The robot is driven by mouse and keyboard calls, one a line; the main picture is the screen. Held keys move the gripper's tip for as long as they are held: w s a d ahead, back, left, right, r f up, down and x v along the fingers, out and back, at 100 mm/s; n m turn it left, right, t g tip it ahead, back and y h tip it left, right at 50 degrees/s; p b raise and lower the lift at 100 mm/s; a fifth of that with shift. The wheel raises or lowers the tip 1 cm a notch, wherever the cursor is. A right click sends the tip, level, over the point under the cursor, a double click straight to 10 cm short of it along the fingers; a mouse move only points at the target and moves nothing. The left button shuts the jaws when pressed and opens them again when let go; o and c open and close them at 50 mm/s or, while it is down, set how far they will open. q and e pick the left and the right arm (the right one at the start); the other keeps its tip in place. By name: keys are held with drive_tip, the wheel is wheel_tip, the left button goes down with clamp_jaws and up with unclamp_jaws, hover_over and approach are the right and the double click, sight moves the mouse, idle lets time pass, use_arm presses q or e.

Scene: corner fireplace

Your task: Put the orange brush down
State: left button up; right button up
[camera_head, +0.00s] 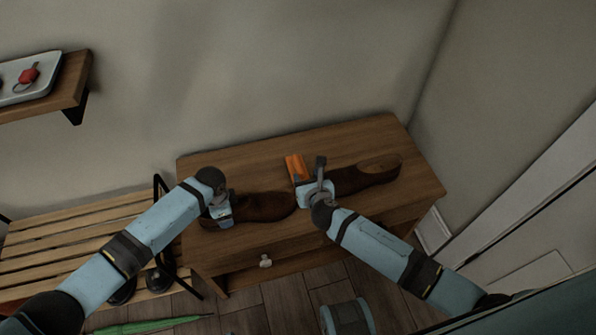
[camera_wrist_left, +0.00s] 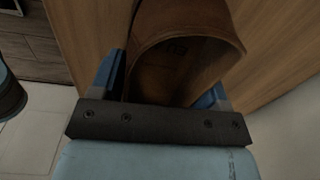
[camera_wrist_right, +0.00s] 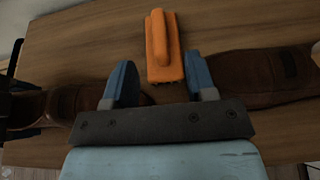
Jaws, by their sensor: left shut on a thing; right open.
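The orange brush (camera_head: 295,167) lies on the wooden table (camera_head: 240,160), between two brown shoes. In the right wrist view the brush (camera_wrist_right: 163,50) rests just beyond and between the fingertips, apart from both. My right gripper (camera_wrist_right: 161,82) is open and empty; it also shows in the head view (camera_head: 309,186), just in front of the brush. My left gripper (camera_wrist_left: 165,85) is shut on the left brown shoe (camera_wrist_left: 188,45) at its open collar end. That shoe (camera_head: 262,206) lies along the table's front left part. The right brown shoe (camera_head: 368,175) lies right of my right gripper.
A slatted bench (camera_head: 75,240) stands left of the table. A wall shelf (camera_head: 75,88) at upper left carries a tray (camera_head: 45,75) with a red item (camera_head: 28,75). A green item (camera_head: 150,325) lies on the floor. The back of the tabletop is bare.

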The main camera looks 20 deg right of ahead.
sight(299, 166)
drive_tip(key=x, duration=0.8)
drive_tip(key=shift+w+a+f, duration=0.1)
drive_tip(key=shift+w+f, duration=0.05)
drive_tip(key=shift+f, duration=0.25)
clamp_jaws()
drive_tip(key=r, duration=0.6)
drive_tip(key=w+r, duration=0.1)
drive_tip(key=r, duration=0.2)
drive_tip(key=shift+a+r, duration=0.1)
drive_tip(key=shift+r, duration=0.25)
drive_tip(key=w, duration=0.7)
drive_tip(key=shift+w+a+f, duration=0.1)
drive_tip(key=shift+w+f, duration=0.05)
drive_tip(key=shift+f, duration=1.4)
drive_tip(key=shift+w+d+f, duration=0.1)
drive_tip(key=shift+w+f, duration=0.05)
drive_tip(key=shift+f, duration=1.4)
drive_tip(key=shift+w+a+f, duration=0.1)
drive_tip(key=shift+w+f, duration=0.05)
drive_tip(key=shift+f, duration=1.4)
